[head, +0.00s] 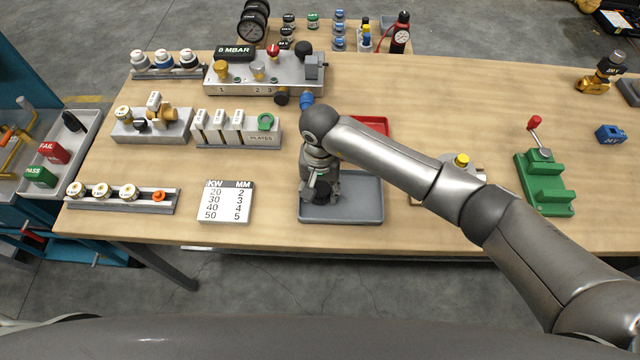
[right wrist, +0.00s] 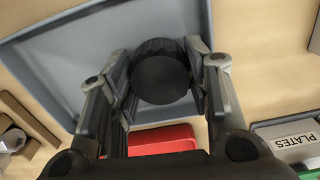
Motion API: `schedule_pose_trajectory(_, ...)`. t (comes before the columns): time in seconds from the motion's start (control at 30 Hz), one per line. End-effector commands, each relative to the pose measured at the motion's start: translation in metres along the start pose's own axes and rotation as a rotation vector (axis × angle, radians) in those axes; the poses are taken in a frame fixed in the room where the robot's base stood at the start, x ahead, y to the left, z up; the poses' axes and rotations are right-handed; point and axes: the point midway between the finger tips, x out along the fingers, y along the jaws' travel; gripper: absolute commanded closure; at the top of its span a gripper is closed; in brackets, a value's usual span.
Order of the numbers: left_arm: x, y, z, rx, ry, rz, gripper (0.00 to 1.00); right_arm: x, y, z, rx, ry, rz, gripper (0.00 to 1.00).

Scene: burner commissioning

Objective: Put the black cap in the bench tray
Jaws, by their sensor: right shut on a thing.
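The black cap (right wrist: 160,72) is a round ribbed knob between the two fingers of my right gripper (right wrist: 162,80) in the right wrist view. The fingers are shut on its sides. In the head view my right gripper (head: 321,190) points down over the left part of the grey bench tray (head: 360,208), and the cap (head: 322,192) shows dark at its tips. The tray also shows behind the cap in the right wrist view (right wrist: 60,62). I cannot tell whether the cap touches the tray floor. My left gripper is not in view.
A red tray (head: 376,124) lies behind the grey tray, partly hidden by my right arm. The KW/MM card (head: 226,202) and the plates rack (head: 238,130) stand to the left. A green stand (head: 545,185) is at the right. The table's front edge runs close below the tray.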

Motion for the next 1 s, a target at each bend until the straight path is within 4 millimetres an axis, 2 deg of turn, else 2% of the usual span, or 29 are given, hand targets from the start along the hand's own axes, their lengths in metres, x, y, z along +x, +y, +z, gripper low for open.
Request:
schedule_pose_trajectory(0.03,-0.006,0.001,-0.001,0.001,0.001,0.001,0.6,0.001,-0.001,0.001,0.001,-0.003,-0.001,0.84)
schedule_pose_trajectory(0.1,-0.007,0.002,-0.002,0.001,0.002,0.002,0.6,0.005,-0.001,0.0,0.0,0.0,-0.002,0.84)
schedule_pose_trajectory(0.5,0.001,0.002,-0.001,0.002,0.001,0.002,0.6,0.012,0.0,-0.001,-0.001,0.002,-0.001,0.84)
schedule_pose_trajectory(0.53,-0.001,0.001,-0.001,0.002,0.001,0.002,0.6,0.01,0.0,0.0,0.0,0.001,-0.001,0.52)
schedule_pose_trajectory(0.57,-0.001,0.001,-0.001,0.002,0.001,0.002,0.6,0.01,0.0,0.0,0.0,0.001,-0.001,0.48)
schedule_pose_trajectory(0.87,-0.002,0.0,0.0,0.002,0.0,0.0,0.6,0.009,0.0,0.0,0.0,0.001,-0.001,0.46)
schedule_pose_trajectory(1.0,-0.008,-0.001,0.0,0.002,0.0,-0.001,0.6,0.004,0.0,0.0,0.0,0.001,-0.002,0.46)
